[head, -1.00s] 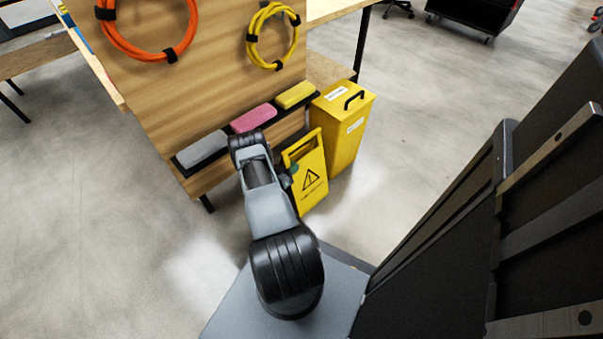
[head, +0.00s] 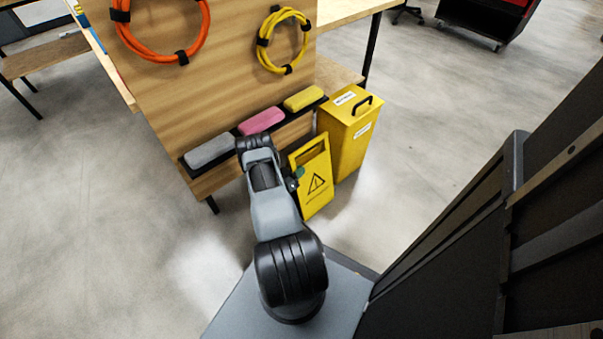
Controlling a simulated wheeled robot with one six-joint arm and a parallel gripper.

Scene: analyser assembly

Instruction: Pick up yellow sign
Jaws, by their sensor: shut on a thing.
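The yellow sign (head: 316,187) stands nearly upright, with a slight tilt, on or just above the floor; I cannot tell which. It has a black warning triangle and a slot-like handle opening at its top. My gripper (head: 296,176) is at the sign's left edge, shut on it. My arm hides most of the gripper, so the fingertips barely show.
A yellow bin (head: 346,142) with a black handle stands close behind the sign on the right. A wooden panel (head: 210,90) behind bears hanging cables and a shelf with grey, pink and yellow blocks. A dark cabinet-like structure fills the right. Open floor lies at left.

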